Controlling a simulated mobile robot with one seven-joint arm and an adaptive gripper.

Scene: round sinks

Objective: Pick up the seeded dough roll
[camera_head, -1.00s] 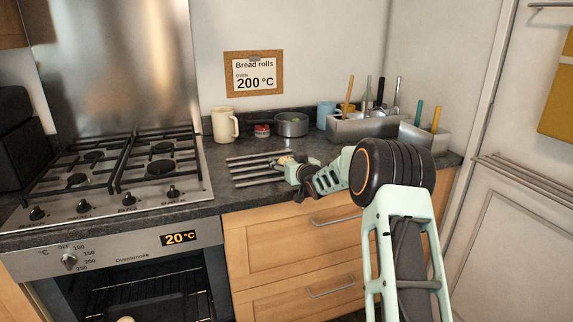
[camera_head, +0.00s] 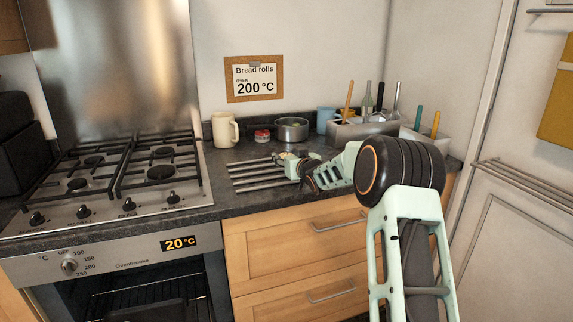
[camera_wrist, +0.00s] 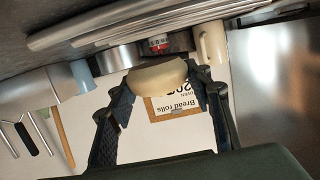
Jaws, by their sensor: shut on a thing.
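A pale dough roll (camera_wrist: 157,76) sits between the fingertips of my gripper (camera_wrist: 160,82) in the wrist view. Both fingers press on its sides, and I see no seeds on the face shown. In the head view my gripper (camera_head: 288,158) is over the right part of a rack of metal bars (camera_head: 256,183) on the dark counter. The roll is small and mostly hidden there. In the wrist view, which is upside down, the roll appears apart from the bars.
A cream mug (camera_head: 225,131), a red-labelled tin (camera_head: 262,136) and a metal pan (camera_head: 291,130) stand behind the rack. Utensil holders (camera_head: 362,130) stand right.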

